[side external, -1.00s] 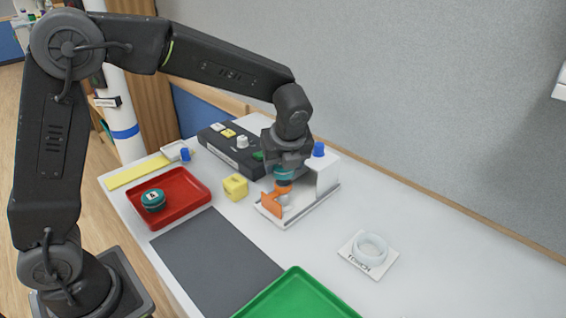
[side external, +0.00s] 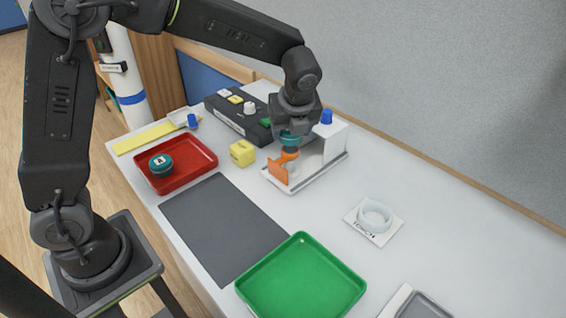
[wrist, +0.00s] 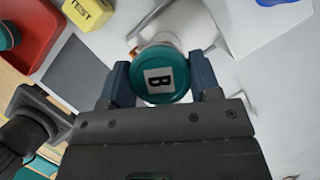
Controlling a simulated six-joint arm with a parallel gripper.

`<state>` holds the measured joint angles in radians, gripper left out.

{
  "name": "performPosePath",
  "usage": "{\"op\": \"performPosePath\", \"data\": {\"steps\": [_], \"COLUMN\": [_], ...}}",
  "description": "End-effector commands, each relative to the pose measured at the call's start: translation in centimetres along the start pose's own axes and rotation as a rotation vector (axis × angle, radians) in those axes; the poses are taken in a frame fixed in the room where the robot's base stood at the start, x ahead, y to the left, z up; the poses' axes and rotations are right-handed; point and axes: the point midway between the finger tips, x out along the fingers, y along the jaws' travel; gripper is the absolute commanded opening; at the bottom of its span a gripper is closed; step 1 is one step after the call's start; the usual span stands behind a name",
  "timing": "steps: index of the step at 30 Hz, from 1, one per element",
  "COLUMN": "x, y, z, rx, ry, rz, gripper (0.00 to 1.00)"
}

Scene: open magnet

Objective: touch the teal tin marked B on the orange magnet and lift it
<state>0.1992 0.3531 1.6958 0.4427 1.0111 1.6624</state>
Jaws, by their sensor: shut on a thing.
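The teal tin marked B (wrist: 160,84) sits between the two fingers of my gripper (wrist: 161,76), which is shut on it, label facing the wrist camera. In the side view the teal tin (side external: 290,138) hangs below my gripper (side external: 291,128). It is directly over the orange magnet (side external: 278,172), which stands on a white base beside a white block. Whether the tin touches the orange part is hard to tell.
A red tray (side external: 190,178) holds another teal tin (side external: 160,164). A yellow TEST block (side external: 242,152) and a dark control box (side external: 238,117) stand close by.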

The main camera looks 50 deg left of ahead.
Motion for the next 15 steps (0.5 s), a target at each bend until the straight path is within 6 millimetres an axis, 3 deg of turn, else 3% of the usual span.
{"op": "performPosePath", "data": {"steps": [15], "x": [-2.2], "y": [0.0], "z": [0.9], "rx": [-0.001], "ry": [-0.001], "rz": [-0.003], "gripper": [0.33]}}
